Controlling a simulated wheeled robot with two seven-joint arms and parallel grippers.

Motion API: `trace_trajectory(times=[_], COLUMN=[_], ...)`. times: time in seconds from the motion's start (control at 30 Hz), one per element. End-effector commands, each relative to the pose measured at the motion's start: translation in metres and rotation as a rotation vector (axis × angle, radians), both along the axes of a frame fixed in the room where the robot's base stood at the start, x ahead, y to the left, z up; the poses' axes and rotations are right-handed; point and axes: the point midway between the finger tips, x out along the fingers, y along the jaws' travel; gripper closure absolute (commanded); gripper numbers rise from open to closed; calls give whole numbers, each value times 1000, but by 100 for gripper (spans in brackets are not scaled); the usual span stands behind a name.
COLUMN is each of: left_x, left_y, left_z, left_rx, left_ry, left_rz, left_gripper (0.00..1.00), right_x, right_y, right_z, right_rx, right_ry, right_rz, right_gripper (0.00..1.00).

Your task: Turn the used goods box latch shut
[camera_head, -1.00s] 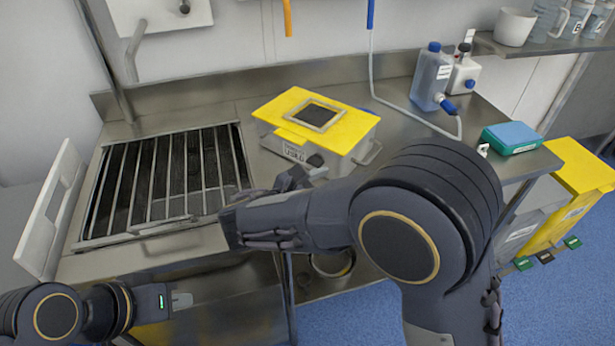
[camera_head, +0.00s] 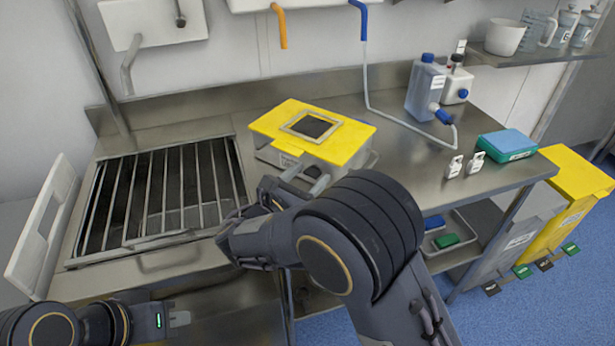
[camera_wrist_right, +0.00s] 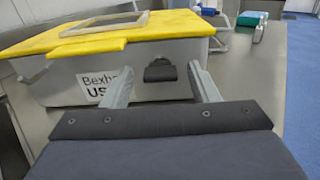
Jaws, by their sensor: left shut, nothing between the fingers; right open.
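The used goods box (camera_head: 268,154) is a grey box with a yellow lid (camera_head: 345,146) on the steel worktop. It also shows in the right wrist view (camera_wrist_right: 55,88), with a printed label on its front. The dark latch (camera_wrist_right: 160,71) is on the box's front, just below the lid's edge. My right gripper (camera_wrist_right: 163,78) is open, its two pale fingers on either side of the latch in the picture; I cannot tell whether they touch the box. In the head view my right arm partly hides the box's front. My left gripper (camera_head: 180,318) is shut and empty, low at the left.
A sink with a bar grate (camera_head: 160,190) lies left of the box. Bottles (camera_head: 425,88), a green-blue box (camera_head: 508,145) and small white tags (camera_head: 465,165) are on the worktop's right. Yellow-lidded bins (camera_head: 575,175) stand beyond the right end. The worktop between box and bottles is mostly clear.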

Motion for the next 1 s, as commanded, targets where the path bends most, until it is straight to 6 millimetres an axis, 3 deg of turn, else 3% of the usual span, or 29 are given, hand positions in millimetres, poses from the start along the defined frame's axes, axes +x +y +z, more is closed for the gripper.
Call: trace_trajectory(times=[0.2,0.53,1.0], left_x=[0,0,0], left_y=[0,0,0], left_z=[0,0,-17], left_rx=[0,0,0], left_ry=[0,0,0], left_rz=[0,0,0], left_gripper=[100,100,100], right_x=[0,0,0], right_y=[0,0,0], right_z=[0,0,-4], right_rx=[0,1,112], right_ry=[0,1,-76], right_rz=[0,-1,-1], right_gripper=[47,90,90])
